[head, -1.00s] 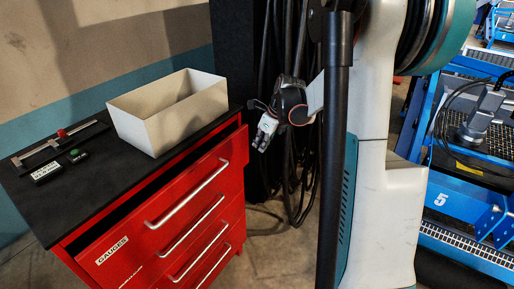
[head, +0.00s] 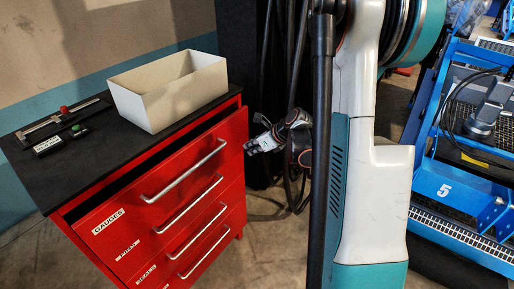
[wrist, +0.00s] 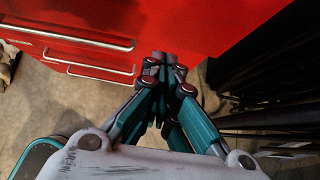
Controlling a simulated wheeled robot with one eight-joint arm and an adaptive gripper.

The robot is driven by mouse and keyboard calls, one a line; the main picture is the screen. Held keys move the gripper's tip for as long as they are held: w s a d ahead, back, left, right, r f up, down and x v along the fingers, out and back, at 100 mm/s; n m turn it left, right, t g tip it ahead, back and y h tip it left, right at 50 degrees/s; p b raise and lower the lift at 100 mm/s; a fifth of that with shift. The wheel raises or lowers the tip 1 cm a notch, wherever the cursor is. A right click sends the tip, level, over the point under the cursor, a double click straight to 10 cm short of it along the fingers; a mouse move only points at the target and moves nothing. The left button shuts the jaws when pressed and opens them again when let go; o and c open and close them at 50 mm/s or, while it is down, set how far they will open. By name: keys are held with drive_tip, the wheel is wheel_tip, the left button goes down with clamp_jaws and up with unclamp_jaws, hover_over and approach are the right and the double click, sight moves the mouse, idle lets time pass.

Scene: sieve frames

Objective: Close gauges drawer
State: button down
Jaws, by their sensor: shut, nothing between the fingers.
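The gauges drawer (head: 233,133) is the red top drawer of the cabinet. In the head view it stands partly pulled out, with a dark gap between its front and the black top. Its front has a silver bar handle (head: 186,172) and a white GAUGES label (head: 108,221). My gripper (head: 249,149) is shut and empty, just right of the drawer front's right end, pointing left. In the wrist view my shut fingertips (wrist: 165,58) are near red cabinet surfaces, right of a silver handle (wrist: 70,37). I cannot tell whether they touch.
On the black cabinet top (head: 100,150) are a cream open box (head: 160,108), a caliper-like tool (head: 62,120) and a small labelled block (head: 48,146). Lower drawers look shut. Dark cables hang behind my gripper. A blue rack (head: 455,185) stands at right. Floor in front is bare.

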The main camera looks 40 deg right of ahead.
sight(229, 140)
drive_tip(key=shift+w+a+f+b, duration=0.35)
drive_tip(key=shift+w+f, duration=0.1)
drive_tip(key=shift+w, duration=0.65)
drive_tip(key=shift+w+a+f+b, duration=0.35)
drive_tip(key=shift+w+f, duration=0.15)
drive_tip(key=shift+w, duration=0.55)
drive_tip(key=shift+w+a+f+b, duration=0.35)
drive_tip(key=shift+w+f, duration=0.1)
drive_tip(key=shift+w, duration=0.65)
drive_tip(key=w, duration=0.1)
drive_tip(key=w+a, duration=0.1)
drive_tip(key=w, duration=0.2)
drive_tip(key=shift+w+a, duration=0.25)
drive_tip(key=shift+w, duration=0.05)
drive_tip(key=shift+r, duration=0.1)
